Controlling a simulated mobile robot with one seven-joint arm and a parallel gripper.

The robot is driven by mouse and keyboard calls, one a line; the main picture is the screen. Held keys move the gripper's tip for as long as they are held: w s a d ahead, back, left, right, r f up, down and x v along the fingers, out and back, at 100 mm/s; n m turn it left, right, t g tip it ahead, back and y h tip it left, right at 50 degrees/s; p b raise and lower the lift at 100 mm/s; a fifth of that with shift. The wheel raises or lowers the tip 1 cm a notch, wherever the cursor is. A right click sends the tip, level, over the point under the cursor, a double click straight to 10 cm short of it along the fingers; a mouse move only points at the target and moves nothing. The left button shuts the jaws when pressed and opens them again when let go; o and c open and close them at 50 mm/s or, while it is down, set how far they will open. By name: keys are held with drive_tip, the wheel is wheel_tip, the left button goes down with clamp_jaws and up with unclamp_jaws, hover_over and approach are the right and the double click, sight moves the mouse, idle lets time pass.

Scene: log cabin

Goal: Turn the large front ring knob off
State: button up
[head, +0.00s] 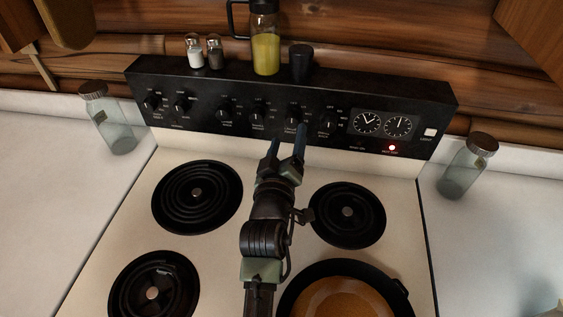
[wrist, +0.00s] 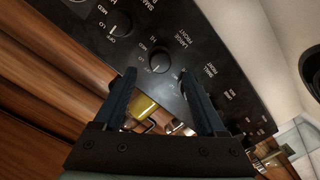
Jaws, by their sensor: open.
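The black control panel (head: 205,119) at the back of the stove carries a row of black knobs with white pointer lines. In the wrist view a round knob (wrist: 160,61) lies ahead, between the lines of my two fingers, with the label "LARGE FRONT" beside it. It appears to be the knob (head: 292,122) just above my fingertips in the head view. My gripper (head: 287,143) is open, with nothing between its fingers (wrist: 164,83); I cannot tell whether it touches the panel. Another knob is partly hidden by the right finger in the wrist view.
A red light (head: 392,148) glows on the panel. A yellow-filled bottle (head: 265,52), a dark cup (head: 301,63) and two shakers (head: 205,52) stand on top. Glass jars (head: 117,128) flank the stove. A pan (head: 345,300) sits on the front right burner.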

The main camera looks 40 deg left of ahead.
drive_tip(key=v, duration=0.8)
drive_tip(key=shift+b, duration=0.45)
drive_tip(key=w+d+r+m+t+h, duration=0.15)
drive_tip(key=d+r, duration=0.25)
drive_tip(key=r, duration=0.5)
drive_tip(key=w+d+r+m+t, duration=0.1)
drive_tip(key=d+r+m+t, duration=0.2)
drive_tip(key=d+r, duration=0.35)
drive_tip(key=w+d+r+m+t+h, duration=0.1)
drive_tip(key=w+d+r+m+t, duration=0.15)
drive_tip(key=r, duration=0.85)
drive_tip(key=s+d+r+m+t+h, duration=0.2)
drive_tip(key=s+d+r, duration=0.3)
drive_tip(key=r, duration=0.4)
drive_tip(key=s+d+r+m+t+h, duration=0.2)
drive_tip(key=s+d+r, duration=0.4)
drive_tip(key=r, duration=0.3)
drive_tip(key=shift+r+m+t+h, duration=0.35)
drive_tip(key=shift+m+h, duration=0.2)
drive_tip(key=shift+m, duration=0.55)
